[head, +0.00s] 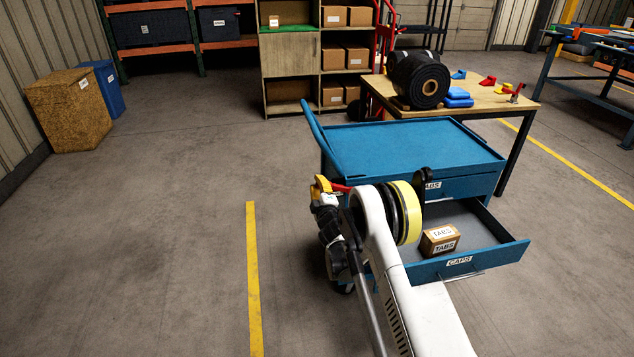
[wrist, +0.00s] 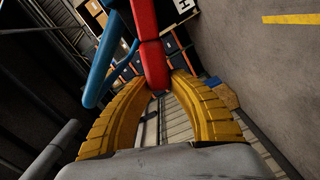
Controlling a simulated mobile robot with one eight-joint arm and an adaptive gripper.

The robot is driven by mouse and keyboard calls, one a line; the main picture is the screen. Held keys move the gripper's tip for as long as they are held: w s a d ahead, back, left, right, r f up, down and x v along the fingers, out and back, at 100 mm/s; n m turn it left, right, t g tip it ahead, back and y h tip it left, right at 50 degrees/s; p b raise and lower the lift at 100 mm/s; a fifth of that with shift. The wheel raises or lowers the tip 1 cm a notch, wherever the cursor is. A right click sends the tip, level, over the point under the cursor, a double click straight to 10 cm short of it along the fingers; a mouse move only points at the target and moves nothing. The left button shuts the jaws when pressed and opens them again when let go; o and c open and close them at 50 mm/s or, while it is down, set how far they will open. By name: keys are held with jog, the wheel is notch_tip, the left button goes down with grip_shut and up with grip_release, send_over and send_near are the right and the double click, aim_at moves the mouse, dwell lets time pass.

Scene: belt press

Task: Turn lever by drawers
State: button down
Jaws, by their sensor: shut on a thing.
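A blue drawer cart (head: 415,143) stands right of centre in the head view. Its lower drawer (head: 485,229), labelled CAPS, is pulled open and holds a small brown box (head: 440,239) labelled TABS. A red lever (head: 341,188) shows at the cart's left side, partly hidden by my arm. My gripper (head: 322,184), with yellow fingers, is at the lever. In the wrist view, the red lever (wrist: 151,55) runs down between the fingertips of my gripper (wrist: 157,88), which is shut on it. The lever's mount is hidden.
The cart's blue push handle (head: 318,135) rises close to my gripper and also shows in the wrist view (wrist: 101,70). Behind the cart is a wooden table (head: 485,100) with a black roll (head: 420,80).

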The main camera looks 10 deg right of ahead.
dwell(0.4)
jog(key=c, duration=1.2)
grip_release()
jog(key=shift+f, duration=0.15)
jog(key=s, duration=0.7)
jog(key=shift+s, duration=0.25)
